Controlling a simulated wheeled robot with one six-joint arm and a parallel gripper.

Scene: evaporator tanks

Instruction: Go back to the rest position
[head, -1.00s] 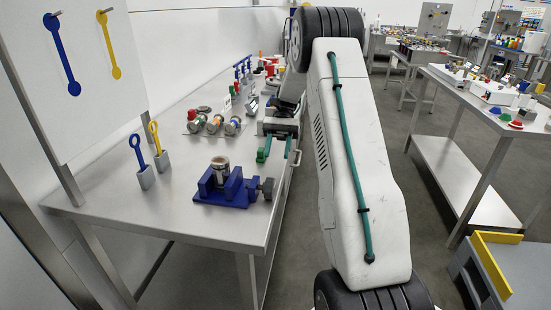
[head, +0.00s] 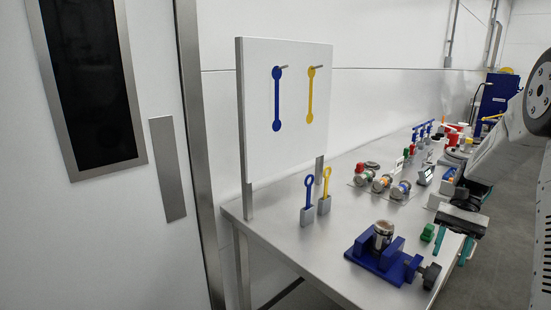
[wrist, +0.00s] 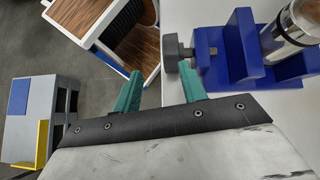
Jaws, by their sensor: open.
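My gripper (head: 453,248) has two teal fingers and hangs by the front edge of the steel table (head: 285,238) at the right of the head view. The fingers stand apart with nothing between them; they also show in the wrist view (wrist: 161,76). A blue vise (head: 375,258) holding a metal cylinder (head: 383,230) stands on the table just left of the gripper. In the wrist view the vise (wrist: 238,55) is right of the fingers, its grey knob near the right finger.
A small green block (head: 427,232) lies close to the fingers. Blue and yellow loop tools (head: 308,196) stand in holders, with a white panel (head: 290,95) behind. Several capped cylinders (head: 381,183) lie farther back. A wood-topped unit (wrist: 130,30) and a grey bin (wrist: 40,110) show in the wrist view.

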